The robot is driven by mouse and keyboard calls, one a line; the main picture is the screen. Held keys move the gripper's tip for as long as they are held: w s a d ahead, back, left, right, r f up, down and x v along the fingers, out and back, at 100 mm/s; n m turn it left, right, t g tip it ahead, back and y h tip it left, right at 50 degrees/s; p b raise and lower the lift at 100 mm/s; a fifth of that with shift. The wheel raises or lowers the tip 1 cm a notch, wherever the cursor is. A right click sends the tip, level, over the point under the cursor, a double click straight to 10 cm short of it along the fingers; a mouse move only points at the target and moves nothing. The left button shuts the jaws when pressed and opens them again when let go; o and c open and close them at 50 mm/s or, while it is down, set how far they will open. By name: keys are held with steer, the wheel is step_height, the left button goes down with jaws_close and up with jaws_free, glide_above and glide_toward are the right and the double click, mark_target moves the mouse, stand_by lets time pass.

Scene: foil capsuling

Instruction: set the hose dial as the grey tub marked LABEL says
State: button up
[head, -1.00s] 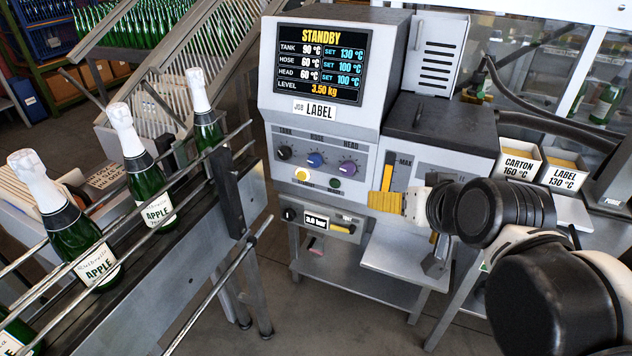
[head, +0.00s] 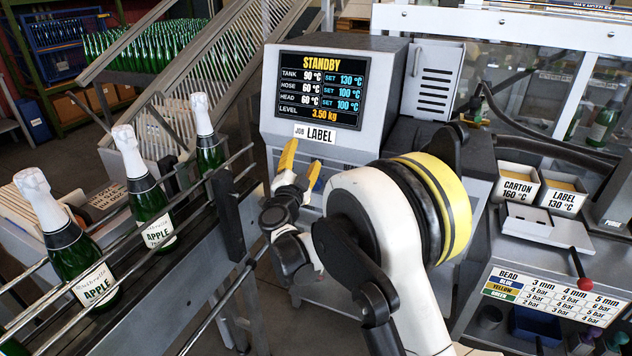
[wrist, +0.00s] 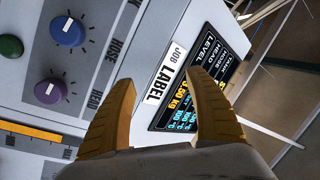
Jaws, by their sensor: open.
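The hose dial (wrist: 68,32) is a blue knob with a white pointer line, left of my fingers in the wrist view. The grey tub marked LABEL (head: 562,203) reads 130 °C at the right. The screen (head: 321,86) reads STANDBY, tank 90 set 130, hose 60 set 100, head 60 set 100.
The purple head dial (wrist: 50,92) sits beside the hose dial, with a green button (wrist: 10,46) nearby. A tub marked CARTON (head: 517,192) reads 160 °C. A bead chart (head: 553,295) is at lower right. A bottle conveyor with rails (head: 200,240) runs close on the left.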

mark_target(315, 184)
step_height(315, 184, down, 14)
steer(key=s+a+f+m+g+h, duration=0.1)
steer(key=s+m+g+h, duration=0.1)
steer(key=m+g+h, duration=0.15)
steer(key=shift+t, duration=0.45)
steer(key=b+x, duration=0.3)
steer(key=x, duration=0.7)
steer(key=shift+w+d+r, duration=0.1)
steer(key=shift+w+d, duration=0.05)
steer(key=shift+w, duration=0.2)
steer(key=c, duration=1.2)
